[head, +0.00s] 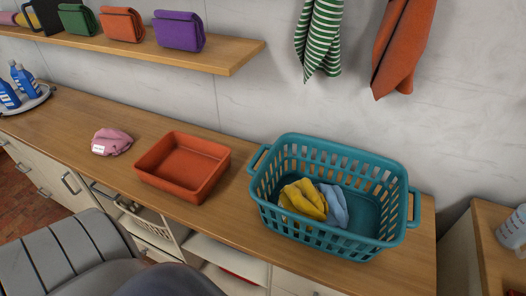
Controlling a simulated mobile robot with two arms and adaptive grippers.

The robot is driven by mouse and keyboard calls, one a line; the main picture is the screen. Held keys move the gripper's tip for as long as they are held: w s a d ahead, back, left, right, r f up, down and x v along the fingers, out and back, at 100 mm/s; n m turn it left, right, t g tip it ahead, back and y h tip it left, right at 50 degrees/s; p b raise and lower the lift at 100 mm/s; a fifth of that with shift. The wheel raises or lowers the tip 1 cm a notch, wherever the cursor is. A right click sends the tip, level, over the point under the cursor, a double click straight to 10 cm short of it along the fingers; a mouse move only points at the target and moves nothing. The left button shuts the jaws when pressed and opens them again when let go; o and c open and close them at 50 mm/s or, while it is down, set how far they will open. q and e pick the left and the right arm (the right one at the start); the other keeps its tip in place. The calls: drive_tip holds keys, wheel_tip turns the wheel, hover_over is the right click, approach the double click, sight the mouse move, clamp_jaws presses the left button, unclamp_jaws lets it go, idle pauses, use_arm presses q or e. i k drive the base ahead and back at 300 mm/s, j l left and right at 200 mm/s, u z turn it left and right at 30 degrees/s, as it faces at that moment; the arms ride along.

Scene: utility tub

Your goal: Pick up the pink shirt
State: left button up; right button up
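A crumpled pink cloth with a white label, which looks like the pink shirt (113,141), lies on the wooden counter (75,118). It sits to the left of an empty orange-red tub (182,165), apart from it. Nothing covers it. Neither of my grippers shows in the head view.
A teal basket (285,222) holding a yellow cloth (303,199) and a blue cloth (336,207) stands right of the tub. Blue bottles (25,79) stand on a tray at the far left. A shelf (225,58) with folded cloths overhangs the back. Green-striped and orange towels hang at upper right.

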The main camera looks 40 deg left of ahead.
sight(106, 141)
drive_tip(key=u, duration=2.4)
drive_tip(key=i+j+z, duration=0.1)
drive_tip(key=i, duration=0.15)
